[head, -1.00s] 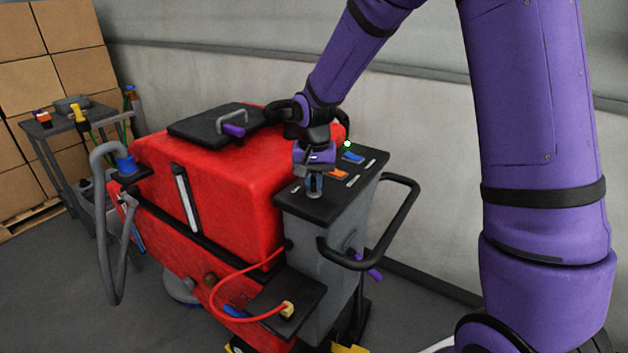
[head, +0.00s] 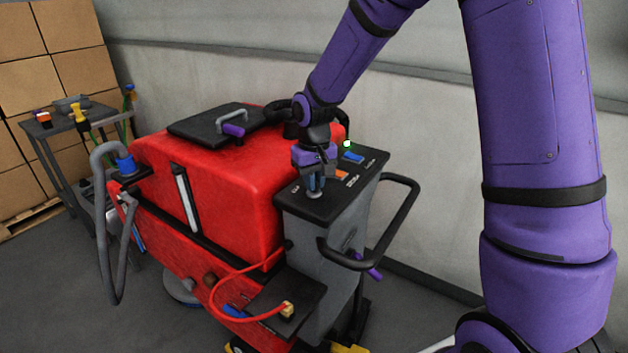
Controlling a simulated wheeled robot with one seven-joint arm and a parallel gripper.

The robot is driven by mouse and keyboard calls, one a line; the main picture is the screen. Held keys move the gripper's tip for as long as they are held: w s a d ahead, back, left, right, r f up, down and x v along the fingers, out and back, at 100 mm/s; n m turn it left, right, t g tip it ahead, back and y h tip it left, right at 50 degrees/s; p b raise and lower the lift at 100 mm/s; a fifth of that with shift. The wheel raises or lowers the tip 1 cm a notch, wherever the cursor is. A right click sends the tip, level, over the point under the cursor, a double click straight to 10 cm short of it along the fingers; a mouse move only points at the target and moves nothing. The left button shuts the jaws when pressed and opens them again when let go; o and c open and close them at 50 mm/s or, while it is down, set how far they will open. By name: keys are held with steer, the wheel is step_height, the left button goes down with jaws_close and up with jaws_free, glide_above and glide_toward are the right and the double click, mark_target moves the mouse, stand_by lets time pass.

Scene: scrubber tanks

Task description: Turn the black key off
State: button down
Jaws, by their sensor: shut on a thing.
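My gripper (head: 315,184) points down at the near left part of the scrubber's dark control panel (head: 318,207). It is shut on the black key, at the round metal key switch (head: 315,194). The key itself is almost wholly hidden by the fingers, so its angle cannot be read.
An orange switch (head: 341,175) and a blue switch (head: 353,157) sit on the panel close to my gripper. A black handlebar (head: 408,215) juts out on the right. The red tank (head: 215,190) stands at left. A grey cart (head: 60,135) is farther back.

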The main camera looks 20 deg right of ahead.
steer(key=n, duration=0.5)
steer(key=shift+n, duration=0.4)
stand_by(0.4)
steer(key=c, duration=1.1)
jaws_free()
steer(key=shift+c, duration=0.2)
steer(key=shift+r, duration=0.1)
step_height(320, 180, up, 11)
steer(key=shift+f, duration=0.2)
